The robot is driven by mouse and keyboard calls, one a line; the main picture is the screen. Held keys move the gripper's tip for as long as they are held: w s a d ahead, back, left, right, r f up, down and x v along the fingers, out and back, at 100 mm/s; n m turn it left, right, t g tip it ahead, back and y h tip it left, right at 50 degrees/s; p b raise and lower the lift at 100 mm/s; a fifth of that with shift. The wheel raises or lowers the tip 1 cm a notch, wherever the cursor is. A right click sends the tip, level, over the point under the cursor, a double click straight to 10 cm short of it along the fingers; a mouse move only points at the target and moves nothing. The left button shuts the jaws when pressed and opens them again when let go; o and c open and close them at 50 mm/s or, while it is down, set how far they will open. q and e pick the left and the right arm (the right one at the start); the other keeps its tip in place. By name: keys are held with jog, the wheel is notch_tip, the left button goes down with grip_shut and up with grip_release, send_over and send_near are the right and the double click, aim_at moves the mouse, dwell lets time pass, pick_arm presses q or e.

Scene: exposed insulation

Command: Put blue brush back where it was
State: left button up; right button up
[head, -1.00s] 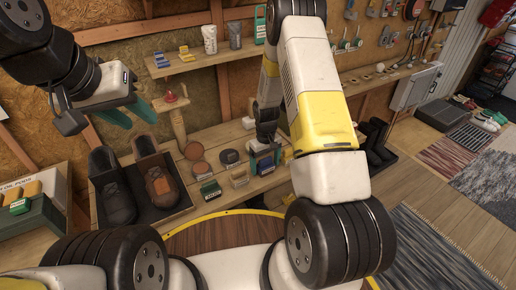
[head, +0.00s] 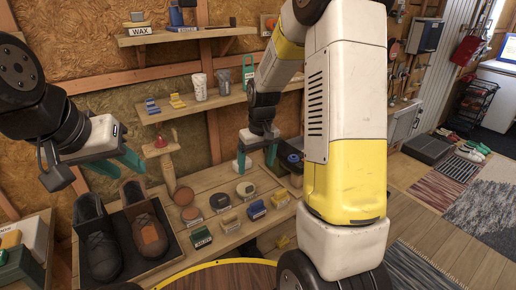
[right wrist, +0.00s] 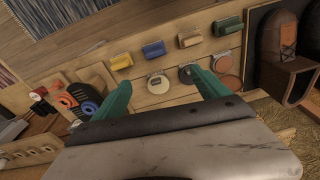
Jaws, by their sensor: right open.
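A blue brush (head: 257,211) sits on the workbench (head: 240,238) in a front row, between a tan block and a yellow one. It also shows in the right wrist view (right wrist: 153,49), beyond my fingertips and apart from them. My right gripper (head: 257,158) is open and empty above the back of the bench, behind the brush. In the right wrist view its teal fingers (right wrist: 157,77) are spread with nothing between them. My left gripper (head: 124,167) hangs open and empty above the shoe tray at the left.
Shelves (head: 215,101) with small blue and yellow blocks and cups hang behind.

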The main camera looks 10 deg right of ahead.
jog(key=s+a+r+m+t+y, duration=0.1)
jog(key=s+r+t, duration=0.4)
jog(key=s+r, duration=1.4)
jog(key=s+m, duration=0.1)
jog(key=s, duration=0.2)
jog(key=shift+a+r+y, duration=0.15)
jog(key=shift+a+y, duration=0.15)
jog(key=shift+a, duration=0.05)
